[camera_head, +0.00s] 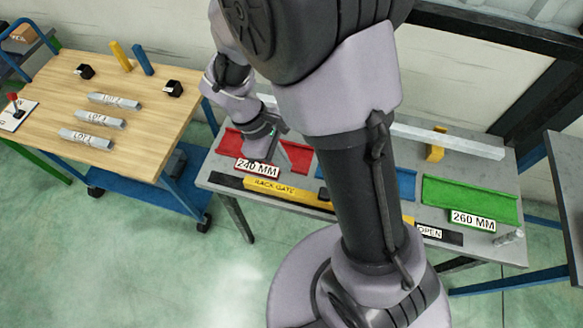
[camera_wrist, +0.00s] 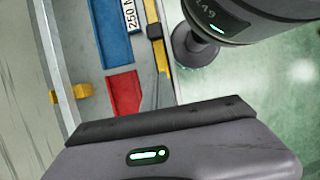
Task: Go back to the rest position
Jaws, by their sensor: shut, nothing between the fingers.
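My gripper (camera_head: 282,152) hangs over the red tray (camera_head: 234,146) at the left end of the grey bench, left of my upper arm. It is shut and holds nothing; its fingertips are small and hard to make out. In the wrist view, my gripper's dark body with a green light fills the bottom, and the red tray (camera_wrist: 123,93) lies beyond it. No rest position is marked in either view.
The bench also holds a blue tray (camera_head: 405,184), a green tray (camera_head: 450,193), a yellow gate bar (camera_head: 312,198) and a metal rail (camera_head: 470,144). A wooden-topped cart (camera_head: 150,150) with several grey bars stands left. Green floor is clear in front.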

